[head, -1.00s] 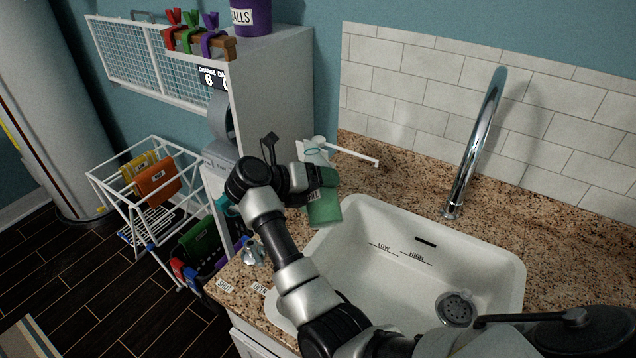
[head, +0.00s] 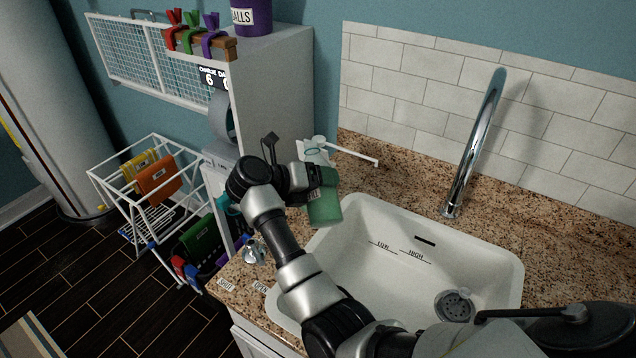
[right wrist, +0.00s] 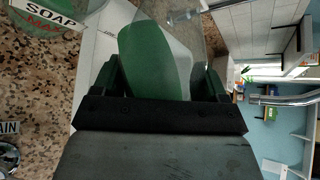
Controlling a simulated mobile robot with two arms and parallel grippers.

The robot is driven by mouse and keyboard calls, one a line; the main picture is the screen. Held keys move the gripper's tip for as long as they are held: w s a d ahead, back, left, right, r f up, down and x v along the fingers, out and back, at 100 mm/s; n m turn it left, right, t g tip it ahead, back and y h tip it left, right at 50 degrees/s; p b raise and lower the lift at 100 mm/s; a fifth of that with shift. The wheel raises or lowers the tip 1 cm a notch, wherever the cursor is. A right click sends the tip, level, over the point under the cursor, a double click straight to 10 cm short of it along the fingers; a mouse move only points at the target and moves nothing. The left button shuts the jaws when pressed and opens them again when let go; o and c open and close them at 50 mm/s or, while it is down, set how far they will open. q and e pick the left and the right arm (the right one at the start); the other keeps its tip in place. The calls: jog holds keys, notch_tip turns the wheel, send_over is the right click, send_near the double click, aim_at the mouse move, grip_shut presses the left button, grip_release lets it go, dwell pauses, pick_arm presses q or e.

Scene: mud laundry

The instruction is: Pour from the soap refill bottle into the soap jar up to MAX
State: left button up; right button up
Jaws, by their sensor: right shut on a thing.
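My right gripper (head: 310,180) is shut on the soap refill bottle (head: 326,209), a clear bottle with green liquid, held above the counter by the sink's left corner. In the right wrist view the bottle (right wrist: 155,50) sits between the fingers, green in its left part and clear in its right, with a slanted liquid edge. The soap jar (right wrist: 45,18) shows at the top left of that view, apart from the bottle, with a SOAP label, red MAX lettering and green around it. In the head view I cannot clearly tell the jar apart behind the bottle and gripper. My left gripper is out of view.
The white sink (head: 385,235) with LOW and HIGH marks lies right of the bottle. A chrome faucet (head: 472,145) stands behind it on the granite counter (head: 420,175). A cabinet (head: 270,90) rises behind my gripper. A wire rack (head: 150,190) stands on the floor at left.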

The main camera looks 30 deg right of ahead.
jog(key=shift+s+f+b, duration=0.1)
jog(key=shift+f+b, duration=0.35)
jog(key=shift+f, duration=0.45)
jog(key=shift+s+f+n, duration=0.1)
jog(key=shift+n, duration=0.2)
